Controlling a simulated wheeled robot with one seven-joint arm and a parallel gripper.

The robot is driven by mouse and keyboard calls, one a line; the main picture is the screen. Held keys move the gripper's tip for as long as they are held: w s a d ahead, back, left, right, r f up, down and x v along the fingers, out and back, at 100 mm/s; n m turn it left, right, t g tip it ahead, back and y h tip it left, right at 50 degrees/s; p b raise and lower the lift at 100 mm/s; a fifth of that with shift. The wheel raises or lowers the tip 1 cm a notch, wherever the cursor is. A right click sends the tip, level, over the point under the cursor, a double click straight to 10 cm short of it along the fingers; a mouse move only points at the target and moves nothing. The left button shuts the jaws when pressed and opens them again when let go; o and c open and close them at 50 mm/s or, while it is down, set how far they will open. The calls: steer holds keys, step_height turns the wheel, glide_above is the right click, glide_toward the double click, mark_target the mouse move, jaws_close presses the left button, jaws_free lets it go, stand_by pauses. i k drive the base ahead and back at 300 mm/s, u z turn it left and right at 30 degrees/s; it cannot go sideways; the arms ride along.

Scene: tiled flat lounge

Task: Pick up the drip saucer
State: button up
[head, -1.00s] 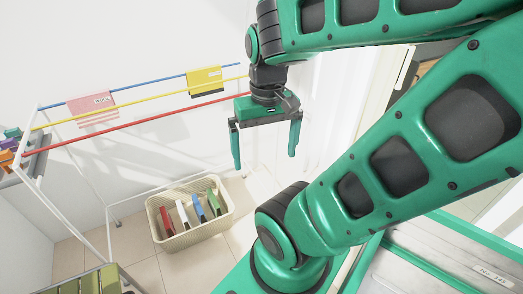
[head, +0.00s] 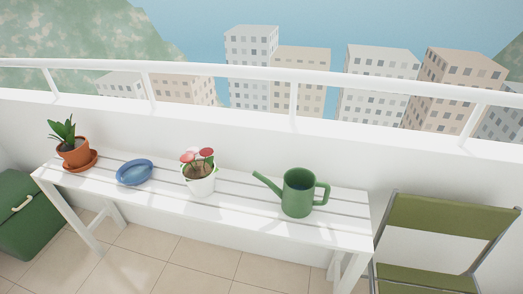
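A shallow blue saucer (head: 134,173) lies empty on the white slatted bench (head: 240,194), left of its middle. A second saucer, terracotta (head: 90,164), sits under an orange pot (head: 73,152) with a green leafy plant at the bench's left end. The pictures do not tell which of the two is the drip saucer. My gripper and arm are not in view now.
A white pot (head: 201,183) with red-capped plants stands right of the blue saucer. A green watering can (head: 299,193) stands farther right. A green box (head: 27,215) is at the left, a folding chair (head: 440,220) at the right. A white railing (head: 220,64) runs behind. Tiled floor in front looks clear.

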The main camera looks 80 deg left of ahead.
mark_target(136, 172)
steer(key=u, duration=3.45)
